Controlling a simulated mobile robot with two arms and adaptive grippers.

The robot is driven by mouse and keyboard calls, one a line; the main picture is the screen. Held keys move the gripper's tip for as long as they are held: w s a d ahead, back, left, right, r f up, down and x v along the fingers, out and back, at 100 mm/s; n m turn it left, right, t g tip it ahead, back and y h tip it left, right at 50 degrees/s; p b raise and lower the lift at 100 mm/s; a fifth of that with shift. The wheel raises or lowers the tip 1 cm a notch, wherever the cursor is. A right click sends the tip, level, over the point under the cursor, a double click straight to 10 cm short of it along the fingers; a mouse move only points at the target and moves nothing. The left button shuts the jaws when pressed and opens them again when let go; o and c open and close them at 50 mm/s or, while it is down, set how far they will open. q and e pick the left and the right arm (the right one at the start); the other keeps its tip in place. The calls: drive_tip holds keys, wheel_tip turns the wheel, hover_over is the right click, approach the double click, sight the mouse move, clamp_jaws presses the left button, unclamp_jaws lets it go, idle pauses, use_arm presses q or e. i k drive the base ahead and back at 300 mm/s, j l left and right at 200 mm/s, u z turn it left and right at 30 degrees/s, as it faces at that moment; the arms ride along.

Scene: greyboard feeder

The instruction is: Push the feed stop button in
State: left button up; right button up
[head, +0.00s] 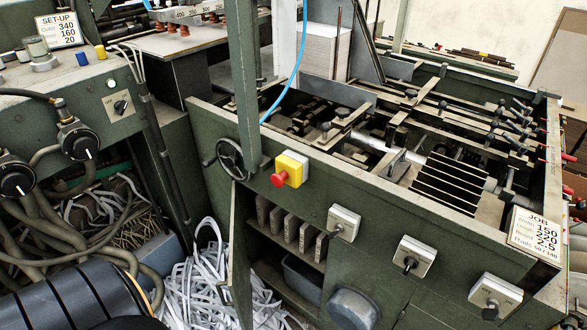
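A red mushroom button (280,179) sits on a yellow box (294,165) on the front face of the green machine, a little left of the middle of the head view. The red head stands out from the yellow box towards the lower left. No label is readable on it, so I cannot confirm by writing that it is the feed stop. Nothing touches it or covers it. Neither of my grippers shows in the head view.
A green upright post (245,90) and a handwheel (231,158) stand left of the button. Grey switch boxes (343,223) line the panel to its right. An open door (239,255) and paper strips (205,290) are below. Space before the button looks clear.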

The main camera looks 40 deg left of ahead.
sight(278, 180)
drive_tip(key=u, duration=1.3)
drive_tip(key=j+u, duration=0.25)
drive_tip(key=u, duration=0.2)
